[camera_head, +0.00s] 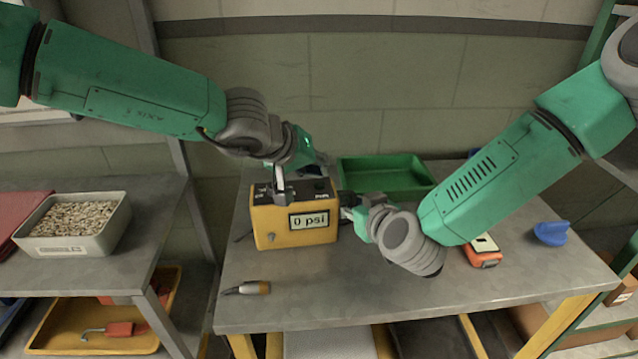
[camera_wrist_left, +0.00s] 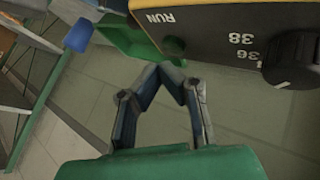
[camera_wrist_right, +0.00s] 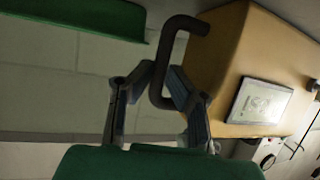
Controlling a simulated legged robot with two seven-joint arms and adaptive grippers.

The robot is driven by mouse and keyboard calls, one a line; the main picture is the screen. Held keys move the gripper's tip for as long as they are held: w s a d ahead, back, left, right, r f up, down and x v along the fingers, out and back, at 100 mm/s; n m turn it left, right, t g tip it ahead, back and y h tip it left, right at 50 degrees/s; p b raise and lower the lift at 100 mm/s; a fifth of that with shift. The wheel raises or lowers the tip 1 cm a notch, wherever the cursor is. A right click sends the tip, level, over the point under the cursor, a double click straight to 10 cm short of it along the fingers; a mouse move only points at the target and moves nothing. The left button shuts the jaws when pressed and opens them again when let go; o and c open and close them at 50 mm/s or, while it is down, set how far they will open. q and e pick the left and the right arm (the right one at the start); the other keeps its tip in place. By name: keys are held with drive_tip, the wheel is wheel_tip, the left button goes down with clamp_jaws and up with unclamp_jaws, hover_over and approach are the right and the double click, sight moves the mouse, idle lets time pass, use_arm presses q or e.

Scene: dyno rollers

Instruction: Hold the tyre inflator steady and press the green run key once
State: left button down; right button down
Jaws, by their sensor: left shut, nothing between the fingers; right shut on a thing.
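The tyre inflator (camera_head: 265,221) is a yellow box standing upright on the grey workbench, its front display (camera_head: 310,220) reading 0 psi. My right gripper (camera_head: 346,206) is shut on the dark bent handle (camera_wrist_right: 183,24) at the inflator's right side. My left gripper (camera_head: 280,188) is shut and empty, pointing down over the inflator's top. In the left wrist view, the green run key (camera_wrist_left: 173,46) lies beside the RUN label, close to the fingertips (camera_wrist_left: 170,68); I cannot tell whether they touch it. A dark knob (camera_wrist_left: 298,60) sits by the numbers 36 and 38.
A green tray (camera_head: 385,177) stands behind the inflator. An orange device (camera_head: 484,258) and a blue object (camera_head: 551,233) lie on the right of the bench (camera_head: 400,300). A small tool (camera_head: 250,288) lies at front left. A bin of pellets (camera_head: 75,220) stands on the left table.

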sight(318, 184)
use_arm(q)
drive_tip(key=shift+f, duration=0.15)
drive_tip(key=shift+s+f, duration=0.1)
drive_tip(key=shift+f, duration=0.1)
drive_tip(key=shift+f, duration=0.4)
idle(0.6)
idle(0.3)
drive_tip(key=shift+r, duration=0.8)
drive_tip(key=shift+a+r, duration=0.1)
drive_tip(key=shift+r, duration=2.4)
